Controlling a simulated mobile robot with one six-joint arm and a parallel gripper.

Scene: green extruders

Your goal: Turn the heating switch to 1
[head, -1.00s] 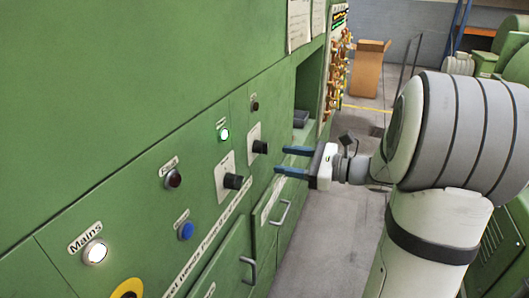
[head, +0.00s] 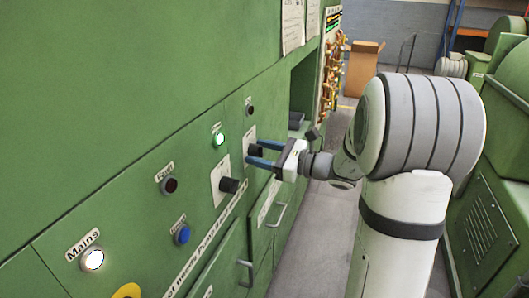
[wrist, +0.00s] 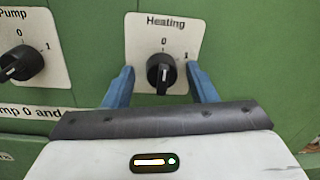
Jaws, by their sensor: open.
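The heating switch is a black rotary knob (wrist: 161,73) on a white plate (wrist: 163,30) marked "Heating", with 0 at the top and 1 at the right. Its white pointer line looks close to upright, toward the 0. In the head view the heating knob (head: 256,150) is partly hidden by my fingers. My gripper (wrist: 162,79) is open, with one blue finger on the left of the knob and one on the right. Gaps show between the fingers and the knob in the wrist view. The gripper also shows in the head view (head: 249,153), at the panel.
The pump knob (wrist: 20,63) is on its own plate left of the heating switch. The green panel also carries a lit green lamp (head: 218,139), a lit Mains lamp (head: 92,259) and a blue button (head: 182,234). Drawer handles (head: 278,214) stick out below.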

